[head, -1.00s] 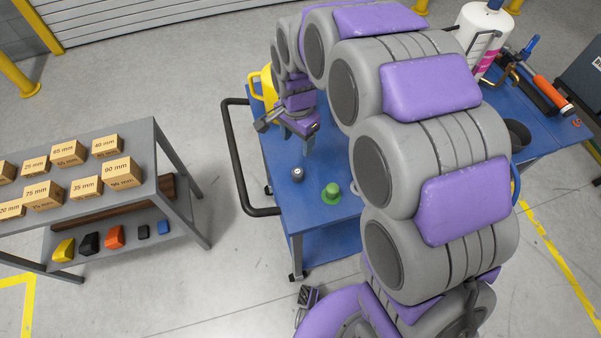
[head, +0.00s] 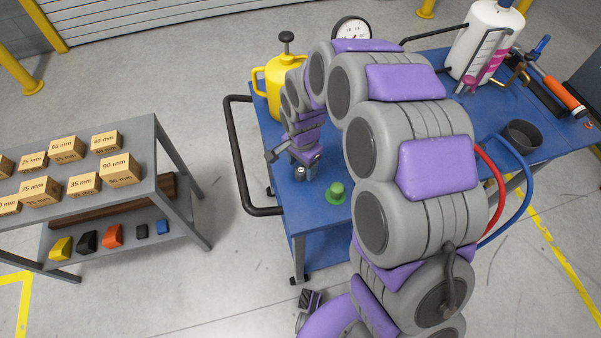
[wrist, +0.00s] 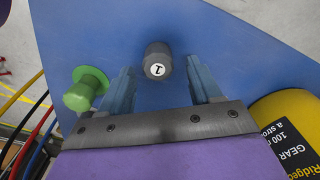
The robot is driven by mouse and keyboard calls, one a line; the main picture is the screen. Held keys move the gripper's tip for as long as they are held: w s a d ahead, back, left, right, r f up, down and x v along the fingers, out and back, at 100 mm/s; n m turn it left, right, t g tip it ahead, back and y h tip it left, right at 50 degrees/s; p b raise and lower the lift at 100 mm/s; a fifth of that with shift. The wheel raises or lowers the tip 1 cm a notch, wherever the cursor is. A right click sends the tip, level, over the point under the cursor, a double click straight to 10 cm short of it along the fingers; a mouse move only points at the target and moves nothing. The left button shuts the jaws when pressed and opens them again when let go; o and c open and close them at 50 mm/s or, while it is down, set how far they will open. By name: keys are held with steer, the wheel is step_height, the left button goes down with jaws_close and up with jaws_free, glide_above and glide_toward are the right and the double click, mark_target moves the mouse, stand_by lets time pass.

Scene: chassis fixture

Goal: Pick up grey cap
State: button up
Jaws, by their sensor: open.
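The grey cap (wrist: 158,60) is a small dark grey cylinder with a white end marked "1". It stands on the blue cart top (head: 325,205). In the head view the cap (head: 300,173) shows at my gripper's fingertips, partly hidden by them. My gripper (wrist: 163,80) is open in the wrist view, with one finger on each side of the cap and visible gaps between. The cap lies a little beyond the fingertips, between their lines. I cannot tell the height of the fingers over the cart.
A green flanged knob (wrist: 85,88) stands left of the left finger in the wrist view and close to the cap. A yellow jug (head: 275,85) is behind my gripper. A black handle rail (head: 238,160) edges the cart. A shelf of boxes (head: 80,170) stands at left.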

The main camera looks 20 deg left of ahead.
step_height(320, 180, down, 2)
steer(key=shift+f, duration=0.1)
steer(key=shift+c, duration=0.4)
jaws_close()
